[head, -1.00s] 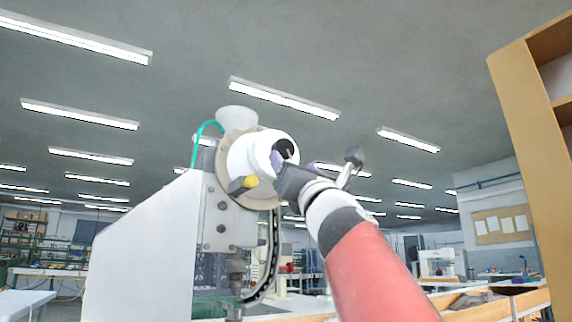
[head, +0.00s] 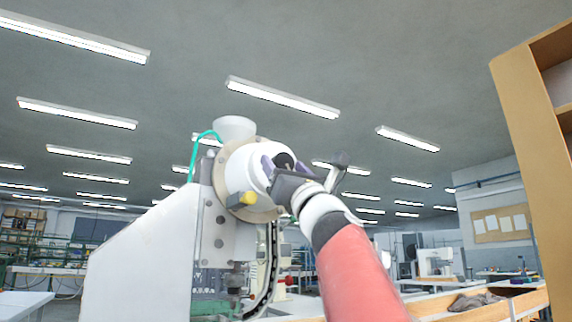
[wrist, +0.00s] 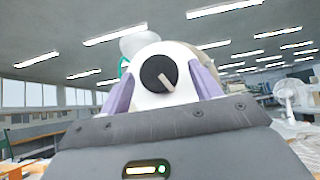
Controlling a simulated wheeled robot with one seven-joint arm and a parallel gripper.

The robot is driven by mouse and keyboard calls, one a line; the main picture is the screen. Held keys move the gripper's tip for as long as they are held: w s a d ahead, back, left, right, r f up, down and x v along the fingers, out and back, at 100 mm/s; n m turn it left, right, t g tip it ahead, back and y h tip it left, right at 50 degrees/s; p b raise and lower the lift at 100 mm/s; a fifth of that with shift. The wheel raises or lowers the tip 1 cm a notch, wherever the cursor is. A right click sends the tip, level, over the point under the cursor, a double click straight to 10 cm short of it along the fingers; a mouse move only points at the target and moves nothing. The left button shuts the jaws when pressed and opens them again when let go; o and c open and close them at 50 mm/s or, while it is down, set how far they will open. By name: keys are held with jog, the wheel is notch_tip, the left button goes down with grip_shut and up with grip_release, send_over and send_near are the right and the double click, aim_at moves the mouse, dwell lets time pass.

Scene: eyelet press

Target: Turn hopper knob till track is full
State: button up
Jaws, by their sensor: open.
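The hopper knob (wrist: 158,73) is a black round disc with a pale pointer line, on the front of the white rounded hopper drum (wrist: 181,54). In the wrist view the pointer slants down to the right. My gripper (wrist: 162,84) is open, its two purple fingers to the left and right of the knob, with gaps showing between. In the head view my gripper (head: 284,166) is at the drum's front and partly hides the knob (head: 284,160). The curved dark track (head: 268,268) runs down below the drum. I cannot tell how full it is.
The white press body (head: 140,260) stands left of the drum. A teal tube (head: 194,155) curves beside the white funnel (head: 234,128). A wooden shelf (head: 525,130) stands at the right.

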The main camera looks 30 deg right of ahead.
jog(key=c, duration=1)
jog(key=shift+o, duration=0.2)
jog(key=shift+m+h, duration=0.5)
jog(key=shift+m, duration=0.1)
